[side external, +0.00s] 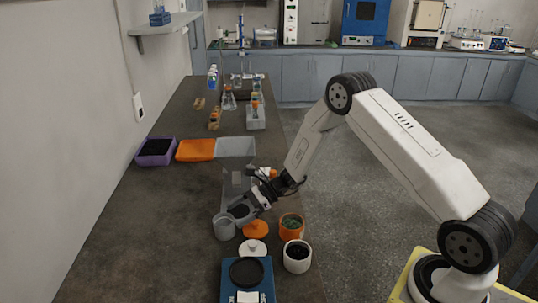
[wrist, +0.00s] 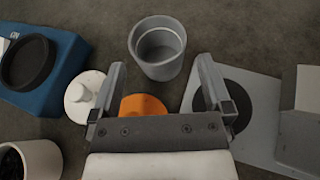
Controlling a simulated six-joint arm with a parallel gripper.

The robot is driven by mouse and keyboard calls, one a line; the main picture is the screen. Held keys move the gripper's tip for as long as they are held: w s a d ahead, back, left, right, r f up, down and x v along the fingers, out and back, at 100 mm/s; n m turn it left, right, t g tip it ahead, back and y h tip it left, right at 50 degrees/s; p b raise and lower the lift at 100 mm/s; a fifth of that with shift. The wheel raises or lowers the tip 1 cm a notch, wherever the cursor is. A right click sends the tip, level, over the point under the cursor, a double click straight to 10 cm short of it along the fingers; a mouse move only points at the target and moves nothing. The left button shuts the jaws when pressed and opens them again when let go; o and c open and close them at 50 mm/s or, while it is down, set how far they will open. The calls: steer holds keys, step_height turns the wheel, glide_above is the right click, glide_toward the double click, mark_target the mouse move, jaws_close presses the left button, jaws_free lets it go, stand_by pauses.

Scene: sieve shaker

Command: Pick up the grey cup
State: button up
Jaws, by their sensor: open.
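The grey cup (side external: 223,229) stands upright on the dark table near the end of my arm. In the wrist view the cup (wrist: 157,50) is ahead of my gripper, and its visible inside looks empty. My gripper (wrist: 160,72) is open, with one finger to each side of the cup's lower part in that picture. The fingers do not appear closed on it. In the side view my gripper (side external: 238,212) is low, just right of the cup; contact there cannot be told.
An orange lid (side external: 255,230) and a white lid (side external: 253,248) lie close by. A grey device (wrist: 258,100) is beside my gripper. The table left of the cup is clear.

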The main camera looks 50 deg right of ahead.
mark_target(223, 218)
steer(key=shift+x, duration=2.6)
steer(key=shift+s+f, duration=0.15)
steer(key=c, duration=1.1)
steer(key=shift+r, duration=0.95)
steer(key=s+r, duration=0.3)
steer(key=s, duration=0.1)
steer(key=s+d+r, duration=0.1)
steer(key=s+r, duration=0.3)
steer(key=s, duration=0.1)
steer(key=s+r, duration=0.4)
steer(key=s, duration=0.1)
steer(key=shift+d, duration=0.2)
